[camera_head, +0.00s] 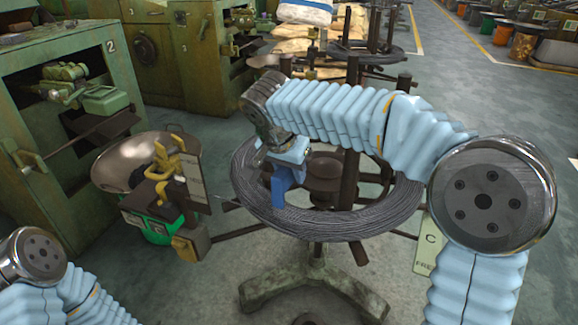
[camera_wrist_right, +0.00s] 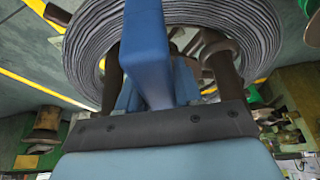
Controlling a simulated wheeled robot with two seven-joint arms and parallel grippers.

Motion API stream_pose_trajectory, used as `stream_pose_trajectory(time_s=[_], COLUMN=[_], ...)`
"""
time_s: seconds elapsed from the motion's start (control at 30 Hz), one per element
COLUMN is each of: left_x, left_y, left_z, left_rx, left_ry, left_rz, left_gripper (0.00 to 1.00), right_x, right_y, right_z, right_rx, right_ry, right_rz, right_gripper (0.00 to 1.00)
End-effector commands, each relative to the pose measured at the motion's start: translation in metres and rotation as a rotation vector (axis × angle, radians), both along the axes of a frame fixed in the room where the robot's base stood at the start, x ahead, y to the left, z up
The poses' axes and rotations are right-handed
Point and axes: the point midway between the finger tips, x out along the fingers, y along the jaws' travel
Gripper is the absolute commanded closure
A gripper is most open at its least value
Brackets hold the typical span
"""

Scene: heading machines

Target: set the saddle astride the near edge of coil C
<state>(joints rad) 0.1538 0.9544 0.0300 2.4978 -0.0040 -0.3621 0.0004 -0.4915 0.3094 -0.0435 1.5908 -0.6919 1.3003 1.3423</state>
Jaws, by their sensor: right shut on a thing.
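Coil C (camera_head: 330,223) is a thick ring of dark grey wire lying on a stand with upright posts. It also fills the top of the right wrist view (camera_wrist_right: 95,45). The blue saddle (camera_head: 282,186) is an angular piece over the coil's left part, one leg pointing down. In the right wrist view the saddle (camera_wrist_right: 147,45) crosses in front of the wire. My right gripper (camera_head: 290,153) is shut on the saddle from above. I cannot tell whether the saddle touches the wire or straddles it. My left gripper is out of view; only its arm shows.
A yellow-green tag marked C (camera_head: 429,245) hangs right of the coil. A metal pan (camera_head: 125,165) and a yellow-topped fixture (camera_head: 168,162) stand to the left, before green machine 2 (camera_head: 45,120). The stand's posts (camera_head: 350,150) rise inside the coil. Open floor lies right.

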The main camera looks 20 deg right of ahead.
Motion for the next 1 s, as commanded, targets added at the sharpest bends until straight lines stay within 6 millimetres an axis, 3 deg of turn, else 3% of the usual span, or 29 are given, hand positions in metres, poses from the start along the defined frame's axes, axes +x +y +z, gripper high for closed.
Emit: stream_pose_trajectory(time_s=[1.0], left_x=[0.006], left_y=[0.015], left_z=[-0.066], left_rx=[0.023], left_ry=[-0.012], left_rz=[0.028], left_gripper=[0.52], right_x=[0.0], right_y=[0.0], right_z=[-0.081], right_rx=[0.0], right_ry=[0.0], right_rz=[0.0], right_gripper=[1.0])
